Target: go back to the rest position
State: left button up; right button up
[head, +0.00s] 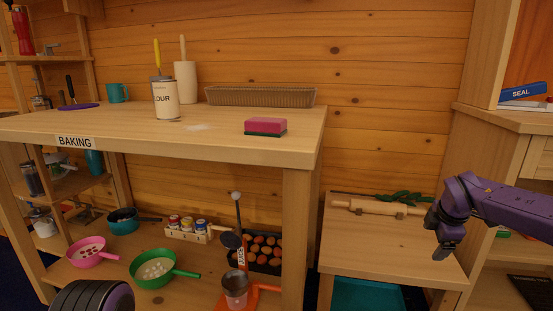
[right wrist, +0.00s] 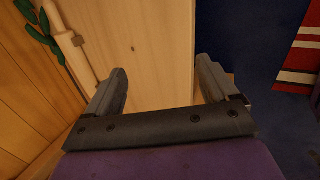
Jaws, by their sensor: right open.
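My right gripper (head: 447,248) is at the right of the head view, on a purple arm, above the front right part of a low wooden table (head: 385,253). In the right wrist view its two dark fingers (right wrist: 160,90) stand wide apart with nothing between them. The low table's top (right wrist: 150,50) shows beyond the fingers. A dark rounded part of my own body shows at the lower left of the head view. My left gripper does not show.
A rolling pin (head: 370,206) and green leaves (head: 400,199) lie at the back of the low table. The baking table (head: 220,140) stands left, with a pink and green sponge (head: 265,126), flour container (head: 165,100) and long tray (head: 260,97). Shelves (head: 500,125) stand right.

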jog(key=s+a+f+m+t+h, duration=0.1)
jog(key=s+a+f+m+h, duration=0.3)
jog(key=f+m, duration=0.6)
jog(key=s+a+f+m+t+y, duration=0.1)
jog(key=s+a+f+m, duration=0.1)
jog(key=s+f+m, duration=0.8)
jog(key=s+a+f+m+h, duration=0.25)
jog(key=f+m, duration=0.35)
jog(key=m, duration=0.8)
jog(key=s+a+f+n+g+y, duration=0.1)
jog(key=s+f+n, duration=0.25)
jog(key=s, duration=0.55)
jog(key=s+a+f+n+g+y+p, duration=0.1)
jog(key=s+f+n, duration=0.25)
jog(key=s, duration=0.55)
jog(key=s+a+f+n+g+y, duration=0.2)
jog(key=s+n, duration=0.2)
jog(key=s, duration=0.4)
notch_tip(320, 180, up, 32)
jog(key=p, duration=3.2)
jog(key=shift+w+d+t, duration=0.3)
jog(key=shift+w, duration=0.05)
